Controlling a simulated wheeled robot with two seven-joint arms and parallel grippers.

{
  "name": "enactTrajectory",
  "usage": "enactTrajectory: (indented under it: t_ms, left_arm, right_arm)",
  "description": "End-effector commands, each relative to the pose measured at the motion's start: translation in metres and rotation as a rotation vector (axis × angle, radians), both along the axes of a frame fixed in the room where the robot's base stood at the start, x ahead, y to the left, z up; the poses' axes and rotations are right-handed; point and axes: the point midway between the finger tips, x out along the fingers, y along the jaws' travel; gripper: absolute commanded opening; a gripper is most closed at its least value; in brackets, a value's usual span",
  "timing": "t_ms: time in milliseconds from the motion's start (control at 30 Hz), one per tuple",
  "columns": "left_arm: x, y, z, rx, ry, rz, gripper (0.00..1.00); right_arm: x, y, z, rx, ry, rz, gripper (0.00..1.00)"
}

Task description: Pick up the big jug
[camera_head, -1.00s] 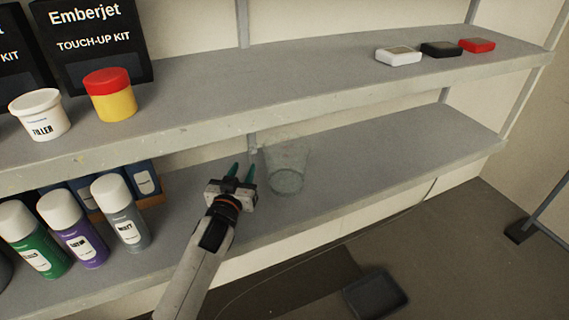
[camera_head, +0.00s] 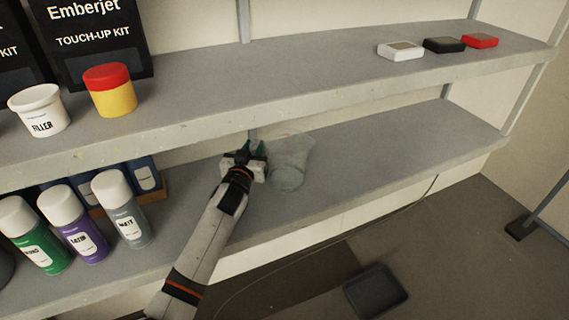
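The big jug (camera_head: 290,166) is clear and see-through. It stands on the lower grey shelf, right of the spray cans, and its outline is faint. My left gripper (camera_head: 254,149) is at the jug's left side, where its handle seems to be. My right gripper is not in view.
Several spray cans (camera_head: 124,207) stand on the lower shelf at left. The upper shelf (camera_head: 250,95) overhangs the back of the jug's shelf. The lower shelf (camera_head: 390,150) is clear right of the jug. A dark tray (camera_head: 375,291) lies on the floor.

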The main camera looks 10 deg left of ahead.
Motion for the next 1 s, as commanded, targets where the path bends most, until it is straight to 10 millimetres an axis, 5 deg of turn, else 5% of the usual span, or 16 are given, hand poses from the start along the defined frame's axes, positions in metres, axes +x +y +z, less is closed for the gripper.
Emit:
enactTrajectory:
  t_ms: [167, 667, 1000]
  left_arm:
    - [0.0, 0.0, 0.0, 0.0, 0.0, 0.0, 0.0]
    - [0.0, 0.0, 0.003, -0.001, -0.003, 0.0, 0.0]
    - [0.0, 0.0, 0.024, -0.001, -0.006, -0.001, 0.0]
  right_arm:
    - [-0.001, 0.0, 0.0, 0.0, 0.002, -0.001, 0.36]
    - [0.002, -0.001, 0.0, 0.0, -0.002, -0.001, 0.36]
    - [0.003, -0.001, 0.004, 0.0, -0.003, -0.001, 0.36]
